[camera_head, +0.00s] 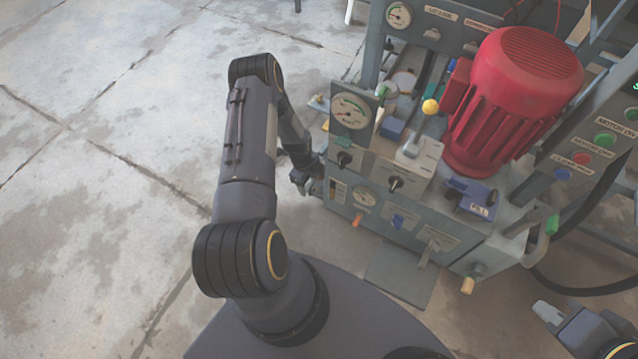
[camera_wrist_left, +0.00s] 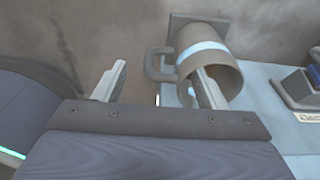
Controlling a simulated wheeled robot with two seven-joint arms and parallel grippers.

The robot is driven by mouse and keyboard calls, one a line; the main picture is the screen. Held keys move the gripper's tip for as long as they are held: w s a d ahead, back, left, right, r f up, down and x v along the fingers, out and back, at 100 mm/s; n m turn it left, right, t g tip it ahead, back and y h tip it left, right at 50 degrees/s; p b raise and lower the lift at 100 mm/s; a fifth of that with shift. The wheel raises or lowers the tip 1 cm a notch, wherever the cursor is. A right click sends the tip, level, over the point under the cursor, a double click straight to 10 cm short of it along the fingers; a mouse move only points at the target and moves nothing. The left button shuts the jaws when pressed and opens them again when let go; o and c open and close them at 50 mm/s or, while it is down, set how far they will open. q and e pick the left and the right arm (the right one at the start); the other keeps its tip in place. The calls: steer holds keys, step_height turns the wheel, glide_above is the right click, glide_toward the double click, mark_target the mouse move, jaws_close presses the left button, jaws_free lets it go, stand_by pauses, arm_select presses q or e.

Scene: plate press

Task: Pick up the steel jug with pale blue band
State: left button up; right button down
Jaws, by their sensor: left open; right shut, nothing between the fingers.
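The steel jug with pale blue band (camera_wrist_left: 190,46) shows in the left wrist view. Its open mouth faces the lower right of that picture and its handle (camera_wrist_left: 151,66) sticks out to the left. My left gripper (camera_wrist_left: 158,84) is open. One finger overlaps the jug's mouth; the other is left of the handle. The handle appears between the fingers in the picture, but I cannot tell whether either finger touches the jug. In the head view my left gripper (camera_head: 306,184) is at the machine's left side; I cannot make out the jug there. My right gripper (camera_head: 543,312) is shut and empty at lower right.
The press machine (camera_head: 400,215) carries a red motor (camera_head: 520,85), a gauge (camera_head: 350,112), a yellow-knobbed lever (camera_head: 430,107) and several switches. A button panel (camera_head: 590,145) stands at right. The concrete floor (camera_head: 110,150) at left is clear.

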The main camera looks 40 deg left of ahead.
arm_select(q)
steer(key=f+b, duration=0.1)
steer(key=f, duration=0.1)
steer(key=d+f+b, duration=0.1)
steer(key=f, duration=0.2)
steer(key=shift+w+d, duration=0.1)
steer(key=shift+w, duration=0.05)
steer(key=shift+c, duration=0.5)
steer(key=c, duration=1.2)
